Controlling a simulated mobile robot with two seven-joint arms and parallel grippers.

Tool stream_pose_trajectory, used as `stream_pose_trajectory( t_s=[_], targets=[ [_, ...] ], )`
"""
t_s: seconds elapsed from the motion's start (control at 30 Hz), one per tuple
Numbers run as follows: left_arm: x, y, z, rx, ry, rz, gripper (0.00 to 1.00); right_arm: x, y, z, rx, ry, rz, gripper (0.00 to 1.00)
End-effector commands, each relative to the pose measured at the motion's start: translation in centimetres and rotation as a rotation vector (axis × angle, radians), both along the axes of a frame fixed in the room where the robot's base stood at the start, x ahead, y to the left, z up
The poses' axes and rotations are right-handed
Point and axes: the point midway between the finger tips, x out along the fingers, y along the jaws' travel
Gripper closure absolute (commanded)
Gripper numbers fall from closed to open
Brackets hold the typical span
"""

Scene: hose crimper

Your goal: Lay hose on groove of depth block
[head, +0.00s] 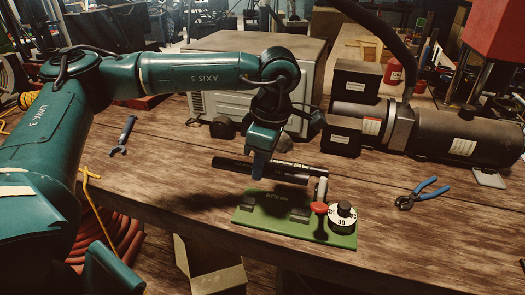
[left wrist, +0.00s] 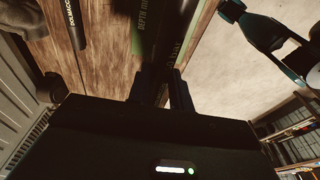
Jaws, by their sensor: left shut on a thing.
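The black hose (head: 236,164) is level above the back edge of the green depth block (head: 285,229). My left gripper (head: 260,168) points down and is shut on the hose near its middle. In the left wrist view the hose (left wrist: 178,25) runs away between the gripper fingers (left wrist: 165,88), over the green block (left wrist: 145,22). The block has two dark supports, a red knob (head: 319,207) and a numbered dial (head: 342,220) at its right end. The hose appears apart from the block. The groove is hard to make out. My right gripper is not in view.
A second dark rod (head: 310,168) seems to lie behind the held hose. Blue-handled pliers (head: 422,193) lie to the right and a wrench (head: 123,136) to the left. A black machine (head: 440,127) and a beige box (head: 235,95) stand behind. The table's front edge is close to the block.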

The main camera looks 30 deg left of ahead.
Motion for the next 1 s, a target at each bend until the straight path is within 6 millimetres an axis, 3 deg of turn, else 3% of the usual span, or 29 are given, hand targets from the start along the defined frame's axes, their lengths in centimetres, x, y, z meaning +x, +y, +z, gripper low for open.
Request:
stream_pose_trajectory(
  t_s=[0.37, 1.0],
  targets=[
    [-0.3, -0.1, -1.1, -0.002, 0.003, -0.007, 1.0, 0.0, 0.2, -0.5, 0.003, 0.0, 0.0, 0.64],
    [-0.3, -0.1, -7.2, -0.002, 0.002, -0.006, 1.0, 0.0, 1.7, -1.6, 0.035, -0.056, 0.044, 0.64]
  ],
)
